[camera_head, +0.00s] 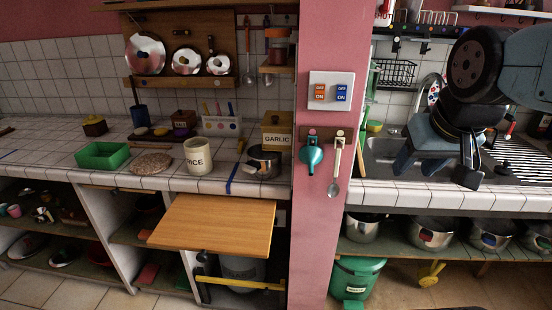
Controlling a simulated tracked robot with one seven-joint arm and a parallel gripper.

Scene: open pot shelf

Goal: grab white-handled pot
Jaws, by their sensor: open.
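Several metal pots stand in a row on the open shelf under the right counter: a leftmost pot (361,230), a second pot (433,236) with a reddish and blue mark on its front, a third pot (488,238) with a blue mark, and one cut off at the right edge (538,240). I cannot tell which has the white handle; the handles are too small to make out. My gripper (436,172) is open and empty, fingers pointing down, in front of the sink and counter, above the pots in the picture and apart from them.
The counter edge (450,197) overhangs the pot shelf (400,250). A pink pillar (322,235) with hanging spoons divides the counters. A pulled-out wooden board (215,225) juts forward at left. A green bin (356,278) stands below the shelf. Another pot (266,160) sits on the left counter.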

